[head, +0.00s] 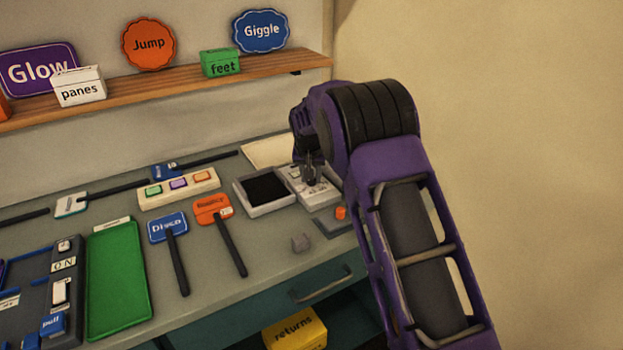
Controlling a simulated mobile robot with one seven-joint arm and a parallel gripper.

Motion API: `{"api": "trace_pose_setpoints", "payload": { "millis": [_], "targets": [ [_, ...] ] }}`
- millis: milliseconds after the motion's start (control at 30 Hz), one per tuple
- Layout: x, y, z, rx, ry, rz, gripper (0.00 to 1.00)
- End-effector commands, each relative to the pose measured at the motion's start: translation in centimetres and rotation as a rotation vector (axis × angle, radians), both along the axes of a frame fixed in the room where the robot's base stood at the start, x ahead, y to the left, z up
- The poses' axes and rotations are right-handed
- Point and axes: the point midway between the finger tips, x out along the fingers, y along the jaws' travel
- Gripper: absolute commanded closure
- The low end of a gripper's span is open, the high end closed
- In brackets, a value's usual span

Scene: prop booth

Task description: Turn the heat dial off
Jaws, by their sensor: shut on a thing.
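A pale control box (322,198) stands at the back right of the counter, joined to or beside a box with a black top. My gripper (311,172) points down at the pale box, its fingers over the box's top face. The fingers are close together and shut on a small part there, which looks like the dial. The fingers and the purple wrist hide most of that part, so its marking and the angle it is turned to cannot be read.
The black-topped box (268,208) stands just left. A dark plate with an orange knob (341,212) lies in front, close to my arm. Paddle signs, a button strip (178,201) and a green tray (118,290) fill the left.

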Motion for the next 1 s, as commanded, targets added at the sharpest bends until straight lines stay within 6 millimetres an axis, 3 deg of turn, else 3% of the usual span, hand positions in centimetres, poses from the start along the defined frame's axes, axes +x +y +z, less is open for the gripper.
{"api": "trace_pose_setpoints", "payload": {
  "millis": [200,567,600,733,767,1000],
  "targets": [
    [-0.01,0.22,-0.05,-0.001,0.000,-0.153,1.00],
    [0.02,0.13,0.01,0.001,0.000,-0.183,1.00],
    [0.01,0.13,0.00,0.001,0.000,-0.183,0.62],
    [0.01,0.13,0.00,0.001,0.000,-0.183,0.38],
    [0.01,0.13,0.00,0.001,0.000,-0.183,0.34],
    [0.01,0.14,0.00,0.000,0.000,-0.182,0.34]
  ]
}}
